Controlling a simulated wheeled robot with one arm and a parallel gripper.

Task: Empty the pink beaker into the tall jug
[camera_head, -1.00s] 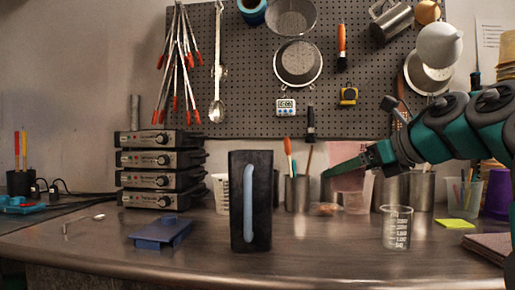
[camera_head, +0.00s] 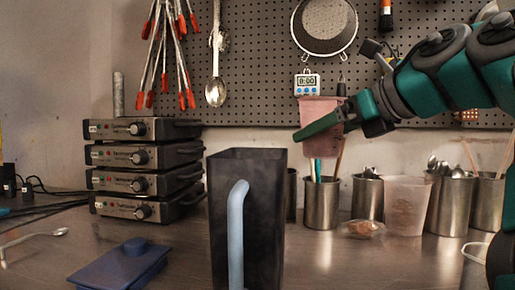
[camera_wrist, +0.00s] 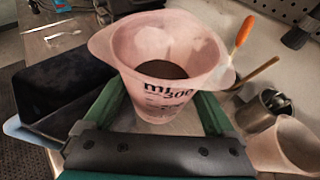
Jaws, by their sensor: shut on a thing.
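The pink beaker (camera_head: 322,146) is held upright in my gripper (camera_head: 318,127), above the bench and right of the tall jug. In the wrist view the beaker (camera_wrist: 157,50) stands between the two green fingers of my gripper (camera_wrist: 158,104); dark contents show inside and its spout side points left. The tall jug (camera_head: 262,210) is dark and square-sided, with a light blue handle (camera_head: 237,235) facing the head camera. It stands upright on the bench. In the wrist view the jug's open mouth (camera_wrist: 62,80) is left of the beaker, apart from it; its inside looks dark.
A clear pinkish beaker (camera_head: 406,208) stands on the bench to the right, among metal cups (camera_head: 321,203) holding tools. A blue lidded box (camera_head: 120,265) lies left of the jug. Stacked dark instruments (camera_head: 143,165) stand behind left. A pegboard (camera_head: 260,80) backs the bench.

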